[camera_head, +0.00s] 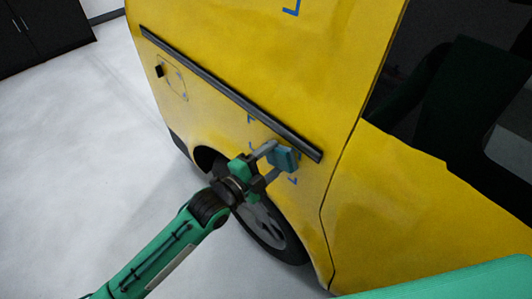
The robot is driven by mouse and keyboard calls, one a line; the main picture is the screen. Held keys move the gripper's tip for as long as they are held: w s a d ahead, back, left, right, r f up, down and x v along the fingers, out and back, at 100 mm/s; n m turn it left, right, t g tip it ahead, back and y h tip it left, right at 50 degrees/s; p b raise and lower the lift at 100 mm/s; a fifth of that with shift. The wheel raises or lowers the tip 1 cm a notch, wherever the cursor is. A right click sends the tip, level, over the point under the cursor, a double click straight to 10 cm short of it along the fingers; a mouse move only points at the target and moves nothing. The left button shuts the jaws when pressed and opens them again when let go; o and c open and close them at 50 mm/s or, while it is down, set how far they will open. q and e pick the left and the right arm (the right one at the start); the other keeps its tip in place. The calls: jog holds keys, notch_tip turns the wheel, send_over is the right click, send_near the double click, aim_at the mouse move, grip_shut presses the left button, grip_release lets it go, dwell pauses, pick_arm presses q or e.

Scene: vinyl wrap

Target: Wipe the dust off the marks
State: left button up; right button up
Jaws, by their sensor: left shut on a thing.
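The yellow vehicle (260,60) fills the middle and right of the head view. Blue corner marks sit on its side panel: one mark (291,9) at the top, and another mark (293,181) just below my gripper. A further blue mark (250,120) shows by the black trim strip. My left gripper (272,160) is shut on a blue-grey block-like pad (285,157). The pad is at the panel, just below the trim strip; I cannot tell if it touches. The gripper hides part of the panel and wheel arch. My right gripper is not in view.
A black trim strip (225,90) runs diagonally along the panel. The wheel (262,226) is below my left gripper. A dark window (440,90) is at the right. Dark cabinets (40,32) stand at the back left. The pale floor (80,150) at left is clear.

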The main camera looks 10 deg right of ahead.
pick_arm(q)
jog(key=shift+s, duration=0.1)
jog(key=shift+p+v, duration=0.8)
jog(key=shift+v, duration=2.05)
jog(key=shift+p+v, duration=0.3)
jog(key=shift+v, duration=1.2)
